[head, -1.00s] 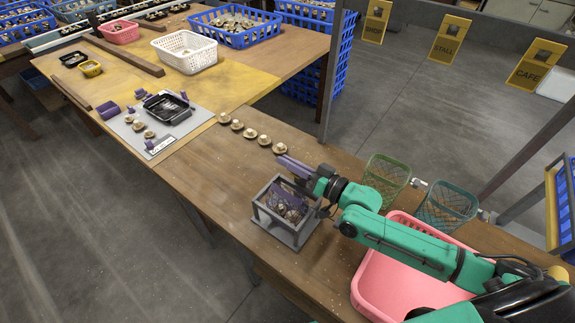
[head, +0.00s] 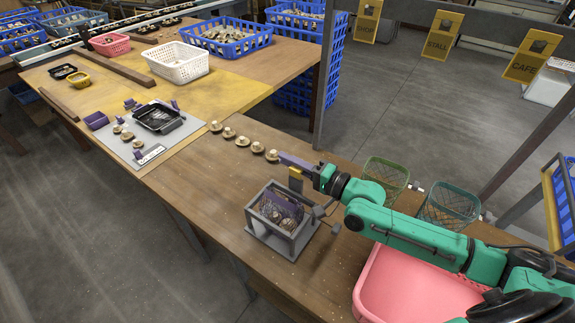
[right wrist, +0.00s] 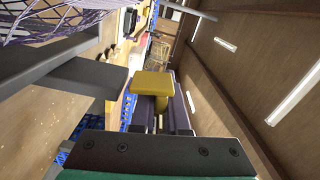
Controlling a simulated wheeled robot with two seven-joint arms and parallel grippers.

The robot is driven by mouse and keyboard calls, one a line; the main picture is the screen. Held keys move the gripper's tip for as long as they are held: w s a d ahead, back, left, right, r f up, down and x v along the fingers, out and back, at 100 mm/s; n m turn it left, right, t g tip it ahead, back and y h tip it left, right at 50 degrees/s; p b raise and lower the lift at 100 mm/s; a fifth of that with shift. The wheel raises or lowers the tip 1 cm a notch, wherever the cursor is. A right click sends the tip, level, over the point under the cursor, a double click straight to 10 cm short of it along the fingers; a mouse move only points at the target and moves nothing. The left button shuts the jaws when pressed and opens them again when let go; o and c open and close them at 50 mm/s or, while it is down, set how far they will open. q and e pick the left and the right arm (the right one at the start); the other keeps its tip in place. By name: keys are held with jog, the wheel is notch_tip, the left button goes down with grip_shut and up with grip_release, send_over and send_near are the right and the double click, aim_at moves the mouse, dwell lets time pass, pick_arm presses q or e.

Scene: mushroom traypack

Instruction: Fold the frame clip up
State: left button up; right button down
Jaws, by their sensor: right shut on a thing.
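The grey open frame (head: 262,235) stands on the wooden table, with a purple net of mushrooms (head: 283,212) inside it. My right gripper (head: 291,161) reaches in from the right and is shut on this tab. In the right wrist view the yellow tab (right wrist: 153,84) sits between the purple fingers, and a grey bar (right wrist: 88,82) runs toward it from the left. The fingers hide part of the tab. My left gripper is not in view.
A row of several mushrooms (head: 243,141) lies just beyond the fingertips. Two green wire baskets (head: 385,178) and a pink crate (head: 362,285) stand right of the frame. A black tray (head: 158,118) lies on a grey board at far left. Table left of the frame is clear.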

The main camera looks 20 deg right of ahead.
jog(key=shift+w+d+f+m+b, duration=0.1)
jog(key=shift+f+m+b, duration=0.1)
jog(key=shift+m, duration=0.3)
jog(key=shift+d+f+m+b, duration=0.1)
jog(key=shift+m+b, duration=0.1)
jog(key=shift+m, duration=0.3)
jog(key=c, duration=0.9)
grip_release()
jog(key=shift+r, duration=0.1)
jog(key=p+v, duration=0.2)
jog(key=v, duration=1.2)
jog(key=shift+d, duration=0.1)
